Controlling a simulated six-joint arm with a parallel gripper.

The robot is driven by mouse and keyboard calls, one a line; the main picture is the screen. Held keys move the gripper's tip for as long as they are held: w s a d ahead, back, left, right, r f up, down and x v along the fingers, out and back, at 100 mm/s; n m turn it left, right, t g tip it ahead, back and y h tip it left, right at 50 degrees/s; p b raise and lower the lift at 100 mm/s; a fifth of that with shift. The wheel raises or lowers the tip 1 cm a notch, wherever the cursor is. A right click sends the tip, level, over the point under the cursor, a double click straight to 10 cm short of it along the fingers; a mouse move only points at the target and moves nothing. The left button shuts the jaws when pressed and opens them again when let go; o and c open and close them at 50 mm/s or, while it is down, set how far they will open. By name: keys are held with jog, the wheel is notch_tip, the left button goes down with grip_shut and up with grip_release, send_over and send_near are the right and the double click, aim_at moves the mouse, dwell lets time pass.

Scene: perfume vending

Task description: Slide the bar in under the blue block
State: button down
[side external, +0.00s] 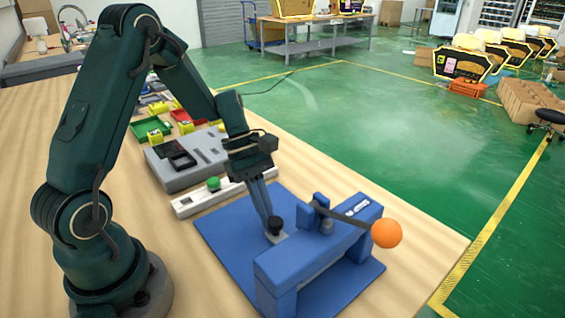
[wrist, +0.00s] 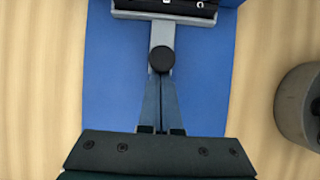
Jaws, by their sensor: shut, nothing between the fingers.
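The bar is grey with a round black knob (wrist: 162,59) and lies on a blue base plate (side external: 228,240). In the wrist view its grey stem (wrist: 162,33) runs from the knob to a wider grey crosspiece at the top edge. In the side view the bar (side external: 279,238) is small, close to the blue block (side external: 285,264), which spans the plate like a bridge. How far the bar reaches under the block is hidden. My gripper (side external: 268,222) is shut and empty, pointing down beside the knob. Its fingertips (wrist: 160,76) appear at the knob's near side; contact is unclear.
A lever with an orange ball (side external: 387,233) sticks out from the block toward the right. A white strip with a green button (side external: 213,183) and a grey tray (side external: 185,160) lie behind the plate. Bare wooden table (side external: 415,245) is right of the fixture.

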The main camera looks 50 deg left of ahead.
aim_at(275, 220)
dwell(0.4)
jog(key=shift+d, duration=1.5)
jog(key=shift+a, duration=0.15)
jog(key=shift+a+r, duration=0.15)
jog(key=shift+a, duration=0.3)
jog(key=shift+r, duration=3.9)
